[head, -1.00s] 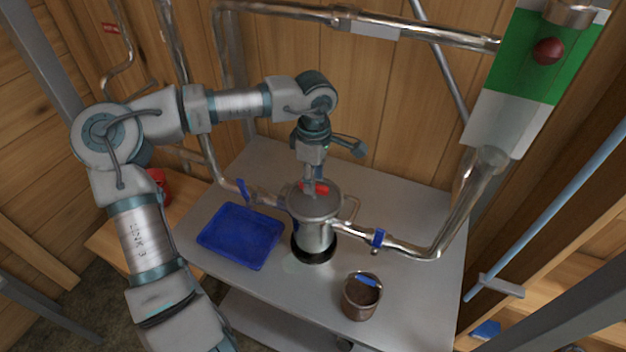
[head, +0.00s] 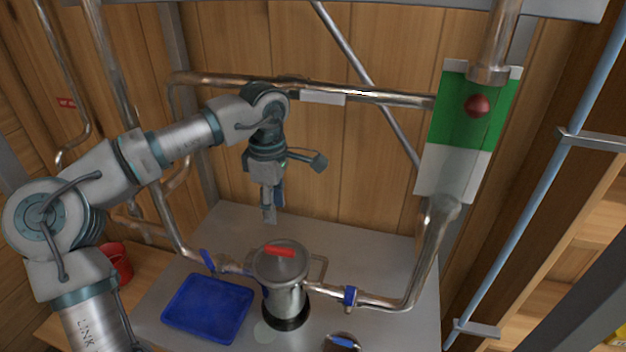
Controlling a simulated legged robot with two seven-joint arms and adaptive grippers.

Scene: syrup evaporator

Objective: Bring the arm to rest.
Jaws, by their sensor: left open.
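My left arm comes in from the left and reaches over the back of the metal table (head: 372,240). My left gripper (head: 270,212) points down, open and empty, above and behind the steel pot (head: 284,296). It is apart from the pot. The pot stands upright with its lid on, and the lid has a red handle (head: 279,251). My right gripper is not in view.
A blue tray (head: 208,308) lies left of the pot. Pipes with blue valve handles (head: 350,296) meet the pot on both sides. A green and white panel with a red ball (head: 477,105) hangs at right.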

